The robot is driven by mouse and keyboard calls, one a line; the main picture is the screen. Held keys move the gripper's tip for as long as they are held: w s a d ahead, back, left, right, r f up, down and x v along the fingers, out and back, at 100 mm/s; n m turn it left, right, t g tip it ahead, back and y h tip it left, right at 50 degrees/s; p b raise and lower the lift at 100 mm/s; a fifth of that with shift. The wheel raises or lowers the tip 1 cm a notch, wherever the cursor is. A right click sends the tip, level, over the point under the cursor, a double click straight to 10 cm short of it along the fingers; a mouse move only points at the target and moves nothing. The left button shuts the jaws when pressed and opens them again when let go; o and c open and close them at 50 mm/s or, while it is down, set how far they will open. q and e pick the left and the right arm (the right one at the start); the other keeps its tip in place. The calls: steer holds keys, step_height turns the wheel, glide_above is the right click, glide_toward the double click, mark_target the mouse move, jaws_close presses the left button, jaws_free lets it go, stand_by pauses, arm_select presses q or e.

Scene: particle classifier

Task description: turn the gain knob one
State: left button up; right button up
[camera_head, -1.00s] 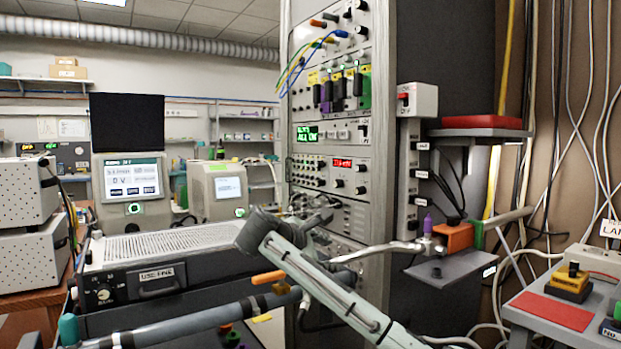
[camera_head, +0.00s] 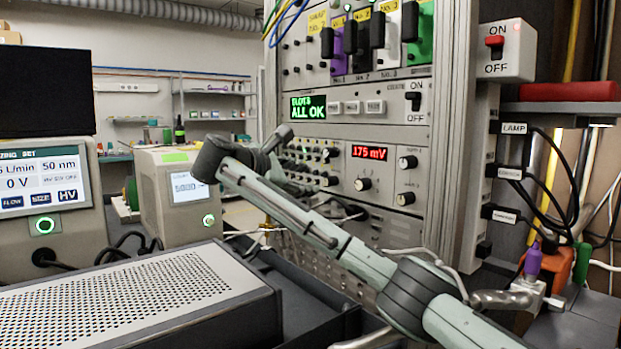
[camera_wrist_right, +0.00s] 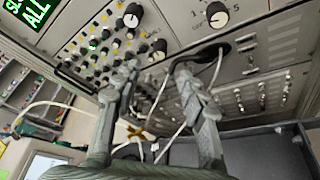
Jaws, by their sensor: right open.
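The rack panel with the red 175 mV display (camera_head: 370,152) carries a black knob (camera_head: 363,184) below the display and two more black knobs at its right, an upper one (camera_head: 407,162) and a lower one (camera_head: 405,198). I cannot read which is gain knob one. In the right wrist view, two larger black knobs with pale faces, left (camera_wrist_right: 132,16) and right (camera_wrist_right: 217,14), sit above the fingertips. Smaller dark knobs and jacks lie at the left. My right gripper (camera_wrist_right: 157,70) is open and empty, fingers pointing at the panel. In the head view my forearm partly hides it. My left gripper is out of view.
A perforated grey box (camera_head: 120,310) fills the lower left. Two instruments with screens stand behind it. Thin white cables (camera_wrist_right: 207,80) hang between and near the fingers. A lamp switch box (camera_head: 508,50) and a shelf (camera_head: 560,107) stand to the right.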

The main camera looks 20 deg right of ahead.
mark_target(326, 182)
steer(key=p+x, duration=0.1)
steer(key=x, duration=0.5)
steer(key=shift+d+r, duration=0.15)
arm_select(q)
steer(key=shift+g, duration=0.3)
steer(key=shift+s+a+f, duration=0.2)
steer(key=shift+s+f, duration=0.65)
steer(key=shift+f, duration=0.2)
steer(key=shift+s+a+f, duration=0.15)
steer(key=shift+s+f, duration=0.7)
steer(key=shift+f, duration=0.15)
arm_select(e)
steer(key=shift+x, duration=0.8)
jaws_close()
